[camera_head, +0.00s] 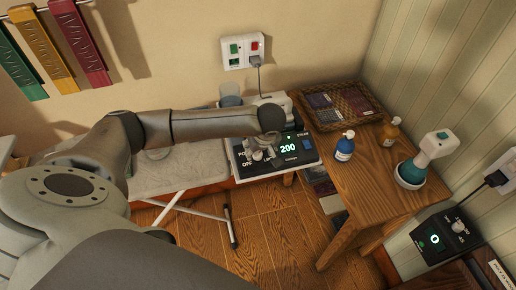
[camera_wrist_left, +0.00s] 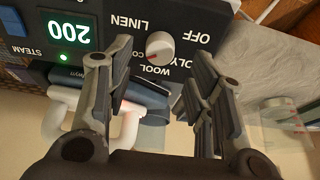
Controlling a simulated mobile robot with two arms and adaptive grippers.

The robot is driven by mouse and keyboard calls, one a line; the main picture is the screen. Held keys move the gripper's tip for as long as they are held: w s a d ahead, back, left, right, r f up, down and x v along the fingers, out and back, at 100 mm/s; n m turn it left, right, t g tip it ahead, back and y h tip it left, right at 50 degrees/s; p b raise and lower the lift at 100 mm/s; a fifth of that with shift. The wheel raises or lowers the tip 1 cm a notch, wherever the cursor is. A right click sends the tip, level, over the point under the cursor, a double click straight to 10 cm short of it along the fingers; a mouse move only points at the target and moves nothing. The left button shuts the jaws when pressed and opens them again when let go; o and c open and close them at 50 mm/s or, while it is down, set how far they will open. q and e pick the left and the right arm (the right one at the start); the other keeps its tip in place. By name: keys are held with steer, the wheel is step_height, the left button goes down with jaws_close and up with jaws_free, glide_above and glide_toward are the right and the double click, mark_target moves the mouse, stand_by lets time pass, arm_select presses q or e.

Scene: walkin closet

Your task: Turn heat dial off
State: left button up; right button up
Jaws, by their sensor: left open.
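The heat dial (camera_wrist_left: 160,46) is a small round white knob with a red mark, on a dark panel (camera_wrist_left: 105,20) lettered OFF, LINEN, WOOL and POLY. The red mark sits at the knob's lower left in the left wrist view, on the WOOL side, not toward OFF. The panel's green display (camera_wrist_left: 69,31) reads 200. My left gripper (camera_head: 263,152) is over the panel and hides most of the dial in the head view. In the left wrist view its open fingers (camera_wrist_left: 160,62) appear on either side of the dial; contact is not clear. My right gripper is not in view.
An ironing board (camera_head: 180,172) extends left of the panel. A second panel (camera_head: 447,236) with a knob is at lower right.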

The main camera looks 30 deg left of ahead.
mark_target(258, 153)
arm_select(q)
steer(key=shift+p+x, duration=0.35)
steer(key=shift+x, duration=1.5)
steer(key=c, duration=1)
